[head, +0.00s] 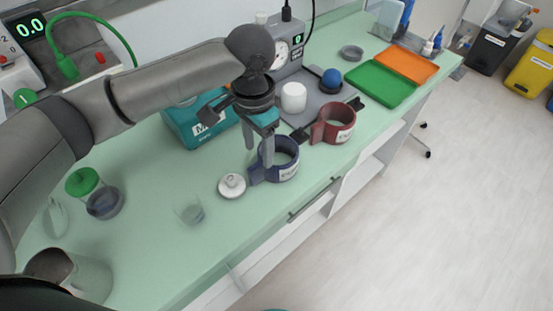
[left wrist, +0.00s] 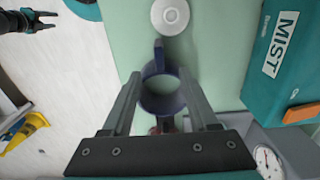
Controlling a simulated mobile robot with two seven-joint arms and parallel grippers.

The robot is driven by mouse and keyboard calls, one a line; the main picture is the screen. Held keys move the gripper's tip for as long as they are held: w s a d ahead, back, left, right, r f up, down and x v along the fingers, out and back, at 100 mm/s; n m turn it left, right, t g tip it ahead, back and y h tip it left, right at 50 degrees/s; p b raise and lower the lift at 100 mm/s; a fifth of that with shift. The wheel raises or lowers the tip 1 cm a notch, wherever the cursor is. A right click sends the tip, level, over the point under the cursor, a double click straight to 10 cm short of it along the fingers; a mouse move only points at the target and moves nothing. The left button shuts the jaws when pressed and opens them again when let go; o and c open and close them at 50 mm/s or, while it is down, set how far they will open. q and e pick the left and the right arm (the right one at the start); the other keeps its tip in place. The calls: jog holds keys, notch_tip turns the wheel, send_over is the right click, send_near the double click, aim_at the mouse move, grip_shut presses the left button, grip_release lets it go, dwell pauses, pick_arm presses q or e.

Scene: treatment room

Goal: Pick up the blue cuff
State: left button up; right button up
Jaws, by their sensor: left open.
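The blue cuff (head: 275,176) is an open ring with a side tab and a white label. It stands on the green counter (head: 150,225). My left gripper (head: 259,155) is open and points down over it, with its fingers close to the ring in the head view. In the left wrist view the cuff (left wrist: 163,111) lies between the two open fingers (left wrist: 160,80), its tab pointing away. I cannot tell whether the fingers touch it. My right gripper (left wrist: 42,20) shows small at the upper left of the left wrist view, open and empty, away over the floor.
A red cuff (head: 323,134) stands right of the blue one. A white round lid (head: 232,186) and a clear cup (head: 189,211) are to its left. A teal MIST box (head: 190,128) and a grey device with a dial (head: 284,62) stand behind. The counter's front edge is close.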

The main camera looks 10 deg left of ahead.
aim_at(260, 162)
pick_arm(q)
jog(key=shift+f+b, duration=0.75)
jog(key=shift+f, duration=2.85)
jog(key=shift+c, duration=0.3)
grip_shut()
jog(key=shift+r, duration=0.1)
